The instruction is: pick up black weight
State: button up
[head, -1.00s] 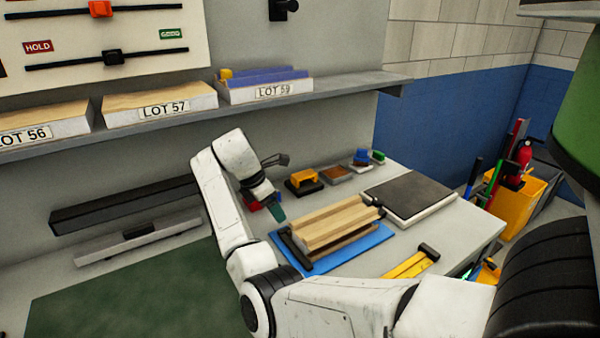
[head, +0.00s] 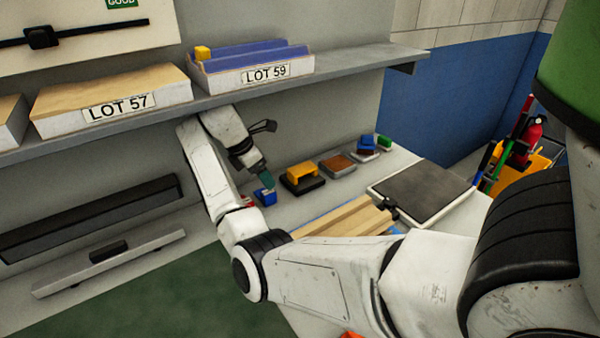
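No thing in view is plainly a separate black weight. The closest matches are a black block with a yellow handle-like top (head: 302,179) on the bench and a small black block (head: 109,251) on a grey bar at the left. My gripper (head: 266,183) points down with teal fingertips, left of the yellow-topped block and apart from it. A small blue block (head: 265,197) is right at the fingertips, with a bit of red beside it. I cannot tell whether the fingers touch it or how far they are open.
A brown-topped block (head: 337,165), a blue block (head: 367,146) and a green block (head: 384,142) stand along the wall. A dark-topped plate (head: 420,190) lies at right. My arm partly hides the wooden strips (head: 345,218). The shelf (head: 345,67) overhangs the bench.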

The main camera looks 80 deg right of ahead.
jog(key=shift+s+d, duration=0.1)
jog(key=shift+d, duration=0.35)
jog(key=p, duration=0.2)
send_near(302, 167)
jog(key=x, duration=0.4)
jog(key=shift+a+f, duration=0.3)
jog(key=shift+f, duration=0.25)
jog(key=shift+d+x, duration=0.15)
jog(key=shift+x, duration=1.2)
jog(key=shift+d+x, duration=0.15)
jog(key=shift+x, duration=1.15)
jog(key=shift+s+r, duration=0.15)
jog(key=shift+c, duration=0.2)
grip_shut()
jog(key=shift+r, duration=0.2)
